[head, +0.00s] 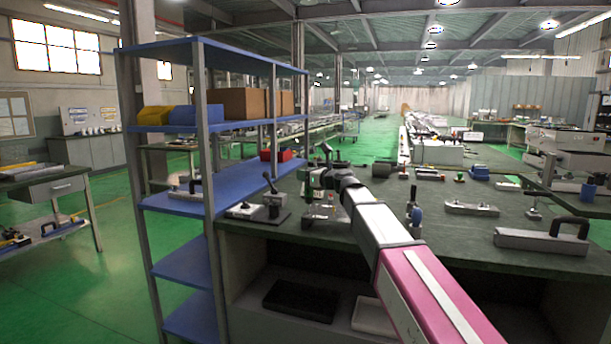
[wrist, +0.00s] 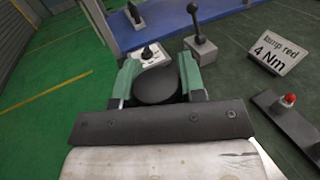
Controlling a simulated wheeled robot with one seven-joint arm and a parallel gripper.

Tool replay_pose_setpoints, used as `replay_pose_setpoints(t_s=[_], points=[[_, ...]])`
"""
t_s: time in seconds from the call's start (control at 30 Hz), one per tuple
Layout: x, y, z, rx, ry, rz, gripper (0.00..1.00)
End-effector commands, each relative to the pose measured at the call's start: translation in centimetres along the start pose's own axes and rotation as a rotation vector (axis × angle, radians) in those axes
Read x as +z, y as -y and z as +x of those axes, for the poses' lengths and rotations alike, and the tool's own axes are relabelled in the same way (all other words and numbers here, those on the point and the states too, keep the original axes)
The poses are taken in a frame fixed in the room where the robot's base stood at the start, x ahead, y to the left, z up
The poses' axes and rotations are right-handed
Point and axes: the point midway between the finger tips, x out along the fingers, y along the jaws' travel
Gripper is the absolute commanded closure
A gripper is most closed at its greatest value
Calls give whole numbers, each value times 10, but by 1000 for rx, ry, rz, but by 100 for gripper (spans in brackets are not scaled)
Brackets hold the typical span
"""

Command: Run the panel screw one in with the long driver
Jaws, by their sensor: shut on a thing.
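My gripper (head: 318,180) is over the left end of the dark bench, beside the blue shelf rack. In the wrist view its green fingers (wrist: 158,82) are closed around a dark, rounded thing (wrist: 157,88). This looks like the handle of the long driver; its shaft and tip are hidden below. In the head view I cannot clearly tell the held thing from the gripper. Panel screw one cannot be made out in either view. A small pale plate with a black knob (wrist: 150,54) lies just beyond the fingers.
A lever on a block (wrist: 199,45) stands close beyond the fingers. The blue rack (head: 207,150) borders the bench's left end. A handled grey block (head: 541,240) lies at right.

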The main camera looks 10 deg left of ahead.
Motion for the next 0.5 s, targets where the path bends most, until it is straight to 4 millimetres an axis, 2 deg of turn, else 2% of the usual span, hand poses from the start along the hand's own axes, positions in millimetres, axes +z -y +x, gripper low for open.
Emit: replay_pose_setpoints(t_s=[0.27,0.5], points=[[3,0,0,0,0,0,100],[18,0,0,0,1,-1,100]])
